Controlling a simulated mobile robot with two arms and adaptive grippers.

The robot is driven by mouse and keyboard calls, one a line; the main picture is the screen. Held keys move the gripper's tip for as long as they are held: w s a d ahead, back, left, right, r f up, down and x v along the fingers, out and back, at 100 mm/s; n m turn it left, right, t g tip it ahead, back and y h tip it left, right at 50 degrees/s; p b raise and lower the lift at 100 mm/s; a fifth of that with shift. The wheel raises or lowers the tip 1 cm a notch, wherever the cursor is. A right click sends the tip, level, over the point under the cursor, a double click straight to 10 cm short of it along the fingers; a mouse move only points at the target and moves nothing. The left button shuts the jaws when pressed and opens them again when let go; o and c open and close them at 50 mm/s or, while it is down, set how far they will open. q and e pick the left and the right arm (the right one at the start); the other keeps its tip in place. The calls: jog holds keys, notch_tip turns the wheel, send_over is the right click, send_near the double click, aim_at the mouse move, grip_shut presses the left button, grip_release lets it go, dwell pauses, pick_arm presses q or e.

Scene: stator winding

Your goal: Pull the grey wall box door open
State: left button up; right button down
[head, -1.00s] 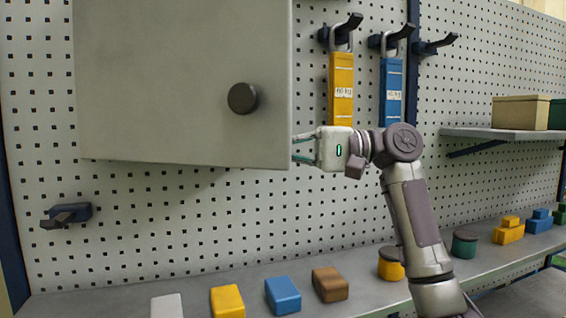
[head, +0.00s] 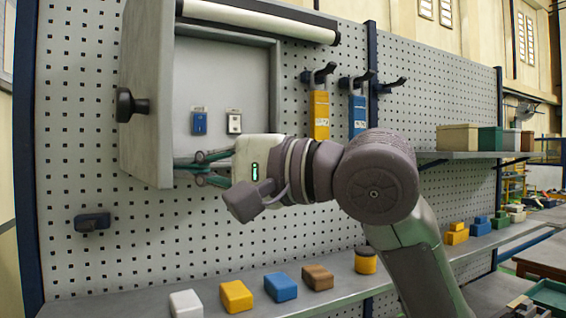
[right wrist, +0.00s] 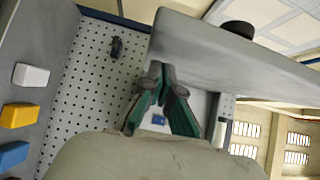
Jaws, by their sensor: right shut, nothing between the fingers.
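The grey wall box door (head: 146,95) stands swung open toward the left in the head view, with its dark round knob (head: 131,105) on the outer face. The grey wall box (head: 255,88) is open to view. My right gripper (head: 180,171) is shut and empty, its fingertips at the lower inner side of the door. In the right wrist view, the shut fingers (right wrist: 164,82) lie close to the door (right wrist: 225,58), whose knob (right wrist: 238,29) shows on the far side. I cannot tell whether they touch it. My left gripper is out of view.
Inside the box hang a blue tag (head: 199,124) and a white tag (head: 234,122), with a white roll (head: 262,20) above. Yellow (head: 319,115) and blue (head: 358,115) padlock-like items hang at right. Several blocks stand on the lower shelf (head: 345,286).

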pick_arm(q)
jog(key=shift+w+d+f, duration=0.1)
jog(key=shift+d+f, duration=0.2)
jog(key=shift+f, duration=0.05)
pick_arm(e)
jog(key=s+a, duration=0.4)
jog(key=a, duration=0.3)
jog(key=shift+s+a, duration=0.2)
jog(key=shift+s, duration=0.05)
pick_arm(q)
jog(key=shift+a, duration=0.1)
pick_arm(e)
jog(key=shift+f, duration=0.1)
jog(key=shift+w, duration=0.1)
